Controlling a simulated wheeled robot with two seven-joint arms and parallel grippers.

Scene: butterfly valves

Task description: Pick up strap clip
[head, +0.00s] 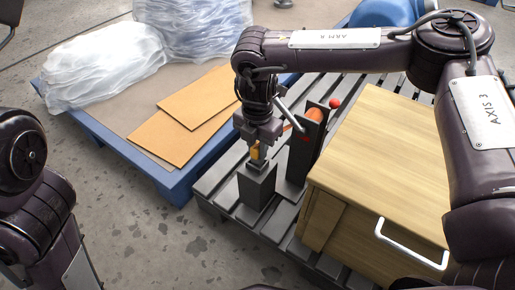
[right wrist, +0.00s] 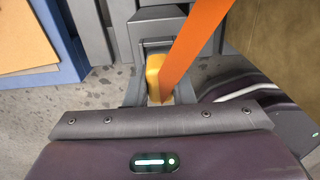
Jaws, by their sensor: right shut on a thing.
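The strap clip is a small yellow-orange piece (head: 257,153) held between the fingers of my right gripper (head: 257,150), just above a grey box-shaped holder (head: 257,187). In the right wrist view the clip (right wrist: 154,76) sits between the fingers, with an orange strap (right wrist: 192,48) running from it up and to the right. The right gripper is shut on the clip. Whether the clip still touches the holder cannot be told. My left arm shows at the left edge, but its gripper is out of view.
A dark upright bracket (head: 300,160) with an orange reel (head: 315,115) and red knob (head: 335,103) stands close right of the gripper. A wooden box (head: 390,150) stands beside it on the grey slatted pallet (head: 222,190). A blue pallet (head: 175,188) with cardboard sheets (head: 170,138) and wrapped bundles is left.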

